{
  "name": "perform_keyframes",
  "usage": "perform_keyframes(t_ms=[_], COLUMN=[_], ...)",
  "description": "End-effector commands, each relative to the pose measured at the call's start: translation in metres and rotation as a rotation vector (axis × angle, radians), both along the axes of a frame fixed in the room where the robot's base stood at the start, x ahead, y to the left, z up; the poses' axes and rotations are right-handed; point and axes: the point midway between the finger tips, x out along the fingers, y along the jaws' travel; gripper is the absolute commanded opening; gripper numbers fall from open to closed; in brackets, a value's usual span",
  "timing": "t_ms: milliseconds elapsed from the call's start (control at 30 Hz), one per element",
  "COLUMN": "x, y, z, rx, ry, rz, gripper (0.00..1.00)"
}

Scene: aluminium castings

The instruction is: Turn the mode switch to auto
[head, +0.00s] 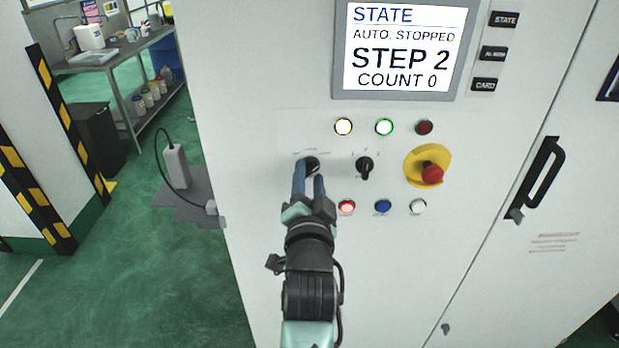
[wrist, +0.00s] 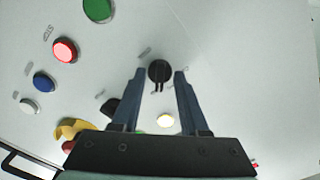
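The left black rotary switch (head: 313,161) on the white cabinet front is partly hidden behind my gripper (head: 309,174); its label is too small to read. The wrist view shows this switch (wrist: 159,70) between the tips of my gripper (wrist: 160,74). The fingers are open, one on each side of the knob, with a visible gap on both sides. A second black switch (head: 365,167) is to its right, with its handle close to upright. The display (head: 402,50) reads "AUTO. STOPPED", "STEP 2", "COUNT 0".
A red emergency button (head: 432,174) on a yellow base is right of the switches. Lamps including a lit green one (head: 384,127) are above. Red (head: 347,206), blue (head: 382,206) and white (head: 418,206) buttons are below, the red one close to my gripper. A door handle (head: 540,175) protrudes right.

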Motion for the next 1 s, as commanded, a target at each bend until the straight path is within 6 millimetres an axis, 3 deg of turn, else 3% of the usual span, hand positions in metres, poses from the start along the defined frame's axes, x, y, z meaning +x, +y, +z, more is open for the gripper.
perform_keyframes(t_ms=[367, 1000], x=[-0.010, -0.115], y=[0.000, 0.000], z=[-0.002, -0.003], rx=[-0.002, -0.001], ry=[0.001, 0.001], rz=[0.001, 0.001], gripper=[0.44, 0.44])
